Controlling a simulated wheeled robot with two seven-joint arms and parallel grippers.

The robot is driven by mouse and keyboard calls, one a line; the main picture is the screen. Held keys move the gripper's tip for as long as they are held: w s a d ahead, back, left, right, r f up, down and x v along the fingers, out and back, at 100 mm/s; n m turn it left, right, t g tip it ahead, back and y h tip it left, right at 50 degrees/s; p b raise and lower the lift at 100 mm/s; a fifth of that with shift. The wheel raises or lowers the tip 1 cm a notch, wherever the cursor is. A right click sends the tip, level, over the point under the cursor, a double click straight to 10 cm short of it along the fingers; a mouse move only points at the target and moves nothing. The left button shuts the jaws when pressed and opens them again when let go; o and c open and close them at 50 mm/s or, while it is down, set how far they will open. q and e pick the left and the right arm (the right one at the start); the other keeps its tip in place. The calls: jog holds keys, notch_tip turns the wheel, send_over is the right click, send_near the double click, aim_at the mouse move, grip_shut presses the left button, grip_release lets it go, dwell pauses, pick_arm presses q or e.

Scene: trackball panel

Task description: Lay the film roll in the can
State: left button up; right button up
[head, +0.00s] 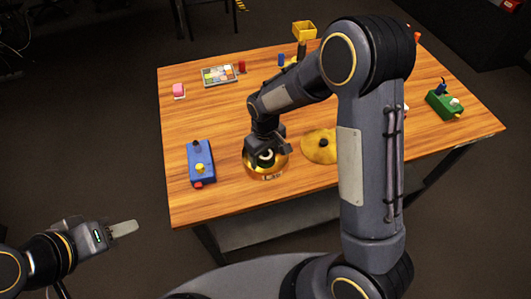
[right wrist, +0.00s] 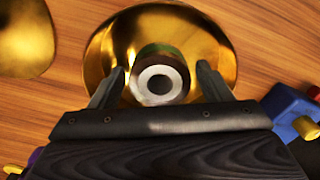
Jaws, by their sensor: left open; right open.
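The film roll (right wrist: 158,82) is a dark cylinder with a pale ring on its end and a dark hole in the middle. It sits inside the round gold can (right wrist: 215,45), hole facing the camera, a little off the can's middle. In the head view the roll (head: 266,154) shows below my right gripper (head: 266,150), and the can's rim (head: 272,176) circles it. My right gripper is open in the right wrist view (right wrist: 161,72), with one finger on each side of the roll and gaps between. My left gripper (head: 124,228) is open and empty, off the table's left front.
A yellow-gold round piece (head: 318,146) with a dark spot lies right of the can. A blue box (head: 200,162) with knobs is to its left. A green box (head: 443,104) is far right.

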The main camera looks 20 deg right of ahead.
jog(key=shift+r, duration=0.15)
notch_tip(320, 180, up, 11)
jog(key=s+d+r+m+t+y, duration=0.2)
jog(key=s+d+r+m+y, duration=0.1)
jog(key=s+d+r, duration=0.6)
jog(key=s+a+m+t, duration=0.1)
jog(key=s+m+t, duration=0.2)
jog(key=s, duration=1)
jog(key=shift+a+f+m+t+y, duration=0.25)
jog(key=shift+f+m+t+y, duration=0.05)
jog(key=shift+f+y, duration=0.1)
